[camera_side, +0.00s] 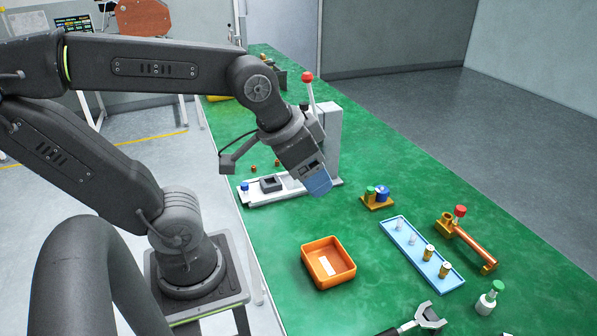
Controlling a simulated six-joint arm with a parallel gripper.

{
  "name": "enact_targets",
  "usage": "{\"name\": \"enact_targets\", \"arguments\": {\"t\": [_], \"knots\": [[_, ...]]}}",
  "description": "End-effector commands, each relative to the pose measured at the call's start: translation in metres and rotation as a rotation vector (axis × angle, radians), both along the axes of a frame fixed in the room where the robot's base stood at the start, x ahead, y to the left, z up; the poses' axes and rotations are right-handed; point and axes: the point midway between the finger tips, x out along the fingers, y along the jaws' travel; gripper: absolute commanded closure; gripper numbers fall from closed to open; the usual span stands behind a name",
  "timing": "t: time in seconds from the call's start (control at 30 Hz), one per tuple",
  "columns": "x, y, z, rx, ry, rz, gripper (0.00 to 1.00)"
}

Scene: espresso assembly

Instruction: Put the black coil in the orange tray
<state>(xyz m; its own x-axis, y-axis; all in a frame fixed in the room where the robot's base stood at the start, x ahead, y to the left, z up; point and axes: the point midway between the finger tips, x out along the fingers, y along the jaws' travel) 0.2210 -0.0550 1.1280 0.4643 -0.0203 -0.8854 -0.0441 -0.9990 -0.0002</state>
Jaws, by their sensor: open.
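The orange tray (347,273) stands on the green table, in the lower middle of the side view. It holds only a white rectangle on its floor. A small black part (270,184) sits on the white base of the lever press, left of my gripper. I cannot tell whether it is the black coil, and no other clear coil shows. My gripper (318,183), with blue fingers, is open in front of the press column, above and behind the tray. The gap between its fingers is hard to see, and no held object shows.
The white lever press (330,140) with a red knob stands close behind my gripper. Right of the tray are an orange stand (377,203) with green and blue parts, a light blue tray (398,238) and an orange handle (474,247). A grey wrench-like tool (430,316) lies at the front.

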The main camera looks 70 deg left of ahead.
Motion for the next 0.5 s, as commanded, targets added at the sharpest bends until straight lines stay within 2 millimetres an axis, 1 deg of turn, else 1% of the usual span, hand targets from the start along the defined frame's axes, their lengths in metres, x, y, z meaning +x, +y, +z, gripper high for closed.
{"name": "enact_targets", "arguments": {"t": [0.03,0.07,0.1,0.13,0.5], "knots": [[-0.008,0.003,-0.002,0.000,-0.006,0.021,0.34],[-0.012,0.004,-0.003,-0.001,-0.007,0.029,0.33],[-0.015,0.005,-0.005,-0.001,-0.008,0.037,0.30],[-0.016,0.006,-0.005,-0.001,-0.008,0.042,0.30],[-0.018,0.006,-0.006,0.000,-0.008,0.045,0.30]]}}
